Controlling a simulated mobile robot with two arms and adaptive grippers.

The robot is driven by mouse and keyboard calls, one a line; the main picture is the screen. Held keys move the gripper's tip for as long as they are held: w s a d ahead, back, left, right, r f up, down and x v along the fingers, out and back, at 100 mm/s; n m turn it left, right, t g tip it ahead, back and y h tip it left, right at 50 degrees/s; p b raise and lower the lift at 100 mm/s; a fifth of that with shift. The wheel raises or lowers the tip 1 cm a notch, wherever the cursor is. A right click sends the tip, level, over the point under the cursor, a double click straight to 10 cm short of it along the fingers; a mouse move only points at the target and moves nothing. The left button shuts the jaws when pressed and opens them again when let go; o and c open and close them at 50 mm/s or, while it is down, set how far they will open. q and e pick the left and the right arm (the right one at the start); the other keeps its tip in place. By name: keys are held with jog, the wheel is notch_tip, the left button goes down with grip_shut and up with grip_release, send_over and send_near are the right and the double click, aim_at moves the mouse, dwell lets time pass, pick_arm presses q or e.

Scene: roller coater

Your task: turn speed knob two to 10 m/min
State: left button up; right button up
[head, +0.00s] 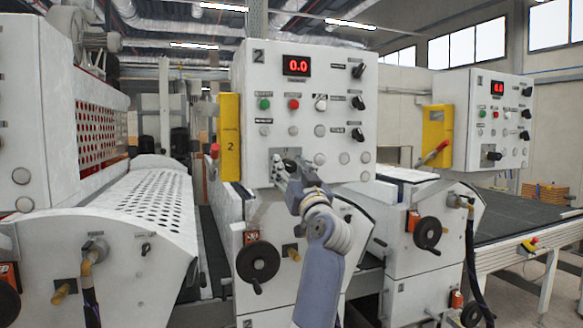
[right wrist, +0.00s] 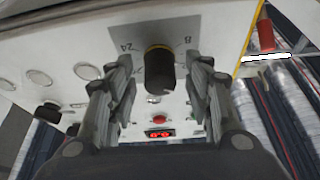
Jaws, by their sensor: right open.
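Control panel two (head: 308,110) is a white box marked "2" in the middle of the head view. Its red display (head: 297,66) reads 0.0. My right gripper (head: 284,168) is at the panel's lower left, in front of a grey dial plate, and mostly hides the knob there. In the right wrist view, the black speed knob (right wrist: 160,72) with a yellowish ring sits on the dial plate (right wrist: 183,38), where "24" and "8" are legible. The open fingers of my right gripper stand on either side of the knob, with visible gaps. My left gripper is not in view.
A yellow box (head: 229,137) with a red handle (head: 214,150) is left of the panel. Black selector knobs (head: 358,102) line its right side. A black handwheel (head: 258,262) is below. A second panel (head: 487,120), also showing 0.0, stands at the right.

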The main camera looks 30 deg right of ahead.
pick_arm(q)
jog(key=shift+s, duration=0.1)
pick_arm(e)
jog(key=c, duration=1)
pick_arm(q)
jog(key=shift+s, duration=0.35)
pick_arm(e)
jog(key=shift+c, duration=0.2)
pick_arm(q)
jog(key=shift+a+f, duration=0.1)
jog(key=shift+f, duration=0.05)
